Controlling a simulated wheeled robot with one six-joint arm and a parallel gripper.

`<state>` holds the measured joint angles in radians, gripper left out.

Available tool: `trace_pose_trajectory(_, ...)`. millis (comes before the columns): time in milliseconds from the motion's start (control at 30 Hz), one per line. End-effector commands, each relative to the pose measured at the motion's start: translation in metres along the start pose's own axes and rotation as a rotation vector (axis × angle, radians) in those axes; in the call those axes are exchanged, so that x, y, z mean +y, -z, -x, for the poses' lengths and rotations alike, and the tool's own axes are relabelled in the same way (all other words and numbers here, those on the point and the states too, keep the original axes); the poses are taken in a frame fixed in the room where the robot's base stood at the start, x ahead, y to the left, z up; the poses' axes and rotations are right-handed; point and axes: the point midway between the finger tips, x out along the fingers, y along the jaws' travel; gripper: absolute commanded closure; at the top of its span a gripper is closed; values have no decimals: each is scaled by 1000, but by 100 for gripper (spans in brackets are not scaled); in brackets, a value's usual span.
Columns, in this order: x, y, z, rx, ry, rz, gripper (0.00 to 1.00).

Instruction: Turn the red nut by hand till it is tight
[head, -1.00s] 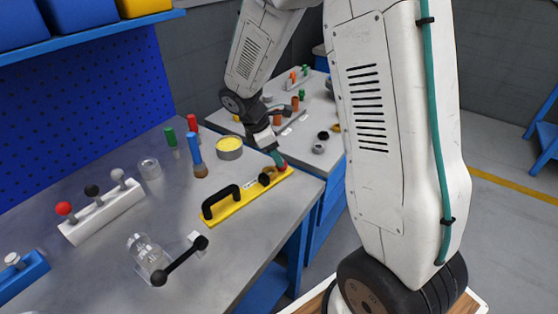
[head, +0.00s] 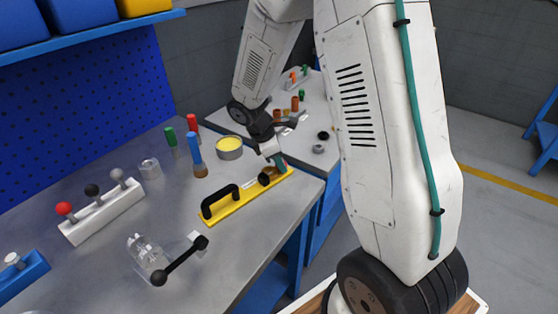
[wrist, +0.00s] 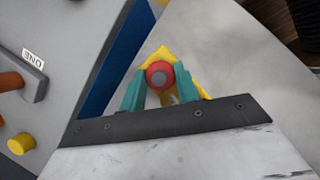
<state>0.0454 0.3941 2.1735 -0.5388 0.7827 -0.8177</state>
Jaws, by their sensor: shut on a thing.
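The red nut (wrist: 160,75) shows in the wrist view with a grey round centre, between my two teal fingers. My gripper (wrist: 161,88) is shut on it, one finger on each side. In the head view my gripper (head: 280,162) is at the far right end of the yellow base (head: 236,212), near the bench edge. How tight the nut sits cannot be seen.
A black handle (head: 220,201) and a dark round part (head: 268,177) stand on the yellow base. A yellow-topped tin (head: 229,148) and a blue-handled tool (head: 196,155) stand behind. A second bench (head: 318,143) lies beyond a gap.

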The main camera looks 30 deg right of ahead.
Motion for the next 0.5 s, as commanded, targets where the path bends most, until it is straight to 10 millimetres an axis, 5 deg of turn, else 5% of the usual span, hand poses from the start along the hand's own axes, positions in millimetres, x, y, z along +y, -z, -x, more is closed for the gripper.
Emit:
trace_pose_trajectory(333, 1, 0, 0, 0, 40, -98, 92)
trace_pose_trajectory(367, 1, 0, 0, 0, 40, -98, 60)
trace_pose_trajectory(400, 1, 0, 0, 0, 40, -98, 49)
trace_pose_trajectory(500, 1, 0, 0, 0, 40, -98, 47)
